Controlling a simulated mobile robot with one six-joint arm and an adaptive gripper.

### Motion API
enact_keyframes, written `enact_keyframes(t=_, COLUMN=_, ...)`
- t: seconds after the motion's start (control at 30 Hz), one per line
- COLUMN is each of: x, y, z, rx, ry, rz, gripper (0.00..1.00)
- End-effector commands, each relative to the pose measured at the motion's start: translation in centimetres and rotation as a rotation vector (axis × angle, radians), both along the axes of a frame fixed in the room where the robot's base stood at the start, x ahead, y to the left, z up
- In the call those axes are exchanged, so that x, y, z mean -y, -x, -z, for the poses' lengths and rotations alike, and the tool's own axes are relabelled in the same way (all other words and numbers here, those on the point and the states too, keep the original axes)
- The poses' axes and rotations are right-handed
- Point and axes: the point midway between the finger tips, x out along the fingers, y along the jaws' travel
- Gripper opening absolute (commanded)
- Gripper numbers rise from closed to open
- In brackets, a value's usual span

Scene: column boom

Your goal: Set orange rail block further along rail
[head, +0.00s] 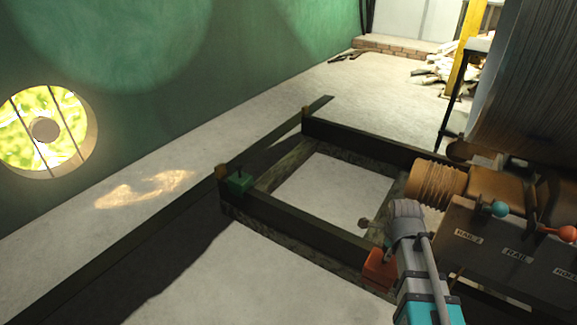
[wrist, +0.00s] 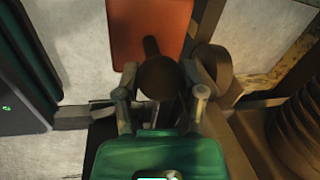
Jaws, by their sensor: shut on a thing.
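The orange rail block (head: 379,268) sits at the near dark rail in the head view, just left of my forearm. In the wrist view the orange block (wrist: 150,30) fills the top middle, with a dark round peg or knob standing from it. My gripper (wrist: 160,85) has its two fingers on either side of that knob and is shut on it. The near rail (head: 300,233) runs from the left corner toward the block. Whether the block rests fully on the rail is hidden by my arm.
A green block (head: 239,182) sits at the rail's left corner. A rope-wound drum (head: 437,184) and a labelled panel (head: 515,252) with a blue-knobbed and a red-knobbed lever stand close on the right. A second rail (head: 360,141) lies farther back. Pale floor is open between the rails.

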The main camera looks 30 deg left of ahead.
Motion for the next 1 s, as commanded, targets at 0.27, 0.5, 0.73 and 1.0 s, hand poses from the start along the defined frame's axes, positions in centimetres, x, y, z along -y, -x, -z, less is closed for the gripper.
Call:
enact_keyframes(t=0.27, x=0.0, y=0.0, z=-3.7, rx=0.001, ry=0.0, rz=0.0, gripper=0.0)
enact_keyframes(t=0.5, x=0.0, y=0.0, z=-4.8, rx=0.001, ry=0.0, rz=0.0, gripper=0.0)
enact_keyframes(t=0.73, x=0.0, y=0.0, z=-4.9, rx=0.001, ry=0.0, rz=0.0, gripper=0.0)
enact_keyframes(t=1.0, x=0.0, y=0.0, z=-4.9, rx=0.001, ry=0.0, rz=0.0, gripper=0.0)
